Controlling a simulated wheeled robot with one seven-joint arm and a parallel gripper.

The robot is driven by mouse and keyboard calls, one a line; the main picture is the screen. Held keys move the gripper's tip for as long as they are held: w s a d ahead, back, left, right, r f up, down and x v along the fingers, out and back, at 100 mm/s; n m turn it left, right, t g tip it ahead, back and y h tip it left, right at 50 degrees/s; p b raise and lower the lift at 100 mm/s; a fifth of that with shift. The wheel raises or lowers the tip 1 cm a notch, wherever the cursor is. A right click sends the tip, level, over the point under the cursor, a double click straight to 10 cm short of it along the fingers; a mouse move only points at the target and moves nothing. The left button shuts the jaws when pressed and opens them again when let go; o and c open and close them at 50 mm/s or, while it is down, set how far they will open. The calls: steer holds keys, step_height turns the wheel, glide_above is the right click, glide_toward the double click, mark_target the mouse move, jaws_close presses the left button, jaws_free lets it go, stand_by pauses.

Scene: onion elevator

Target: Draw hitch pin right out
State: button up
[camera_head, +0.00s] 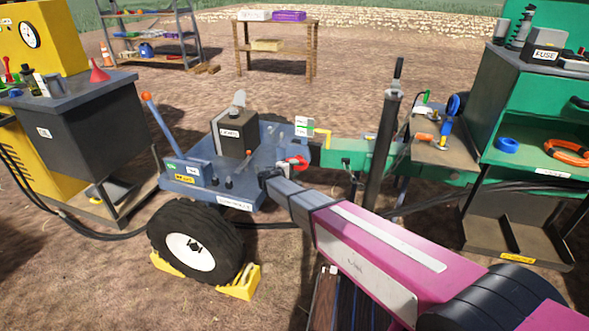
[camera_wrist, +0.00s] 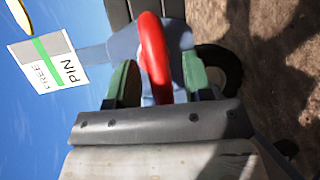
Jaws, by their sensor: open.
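The hitch pin's red handle (camera_head: 297,163) shows at the right end of the blue trailer deck, beside the green drawbar (camera_head: 360,157). In the wrist view the handle is a red ring (camera_wrist: 153,50) near the middle; its shank is hidden. My gripper (camera_head: 270,176) is at the near edge of the deck, close to the handle. In the wrist view my gripper (camera_wrist: 158,88) is open, with the red ring between its two sides. I cannot tell whether it touches them. A white and green sign (camera_head: 304,127) stands behind the handle; in the wrist view it reads PIN FREE.
The blue trailer (camera_head: 235,165) carries a dark labelled box (camera_head: 235,133). Its wheel (camera_head: 195,245) sits between yellow chocks (camera_head: 240,282). A dark upright post (camera_head: 383,150) stands right of the handle. A green cabinet (camera_head: 535,100) is at right, a dark bench (camera_head: 90,120) at left.

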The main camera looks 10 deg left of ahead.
steer(key=shift+w+d, duration=0.15)
steer(key=shift+w, duration=0.05)
jaws_close()
steer(key=s+a, duration=0.1)
steer(key=s, duration=1.2)
steer(key=shift+s, duration=0.2)
steer(key=shift+f, duration=0.1)
jaws_free()
steer(key=shift+s, duration=0.1)
steer(key=shift+a, duration=0.1)
steer(key=v, duration=1)
steer(key=shift+s+a, duration=0.2)
steer(key=shift+s, duration=0.1)
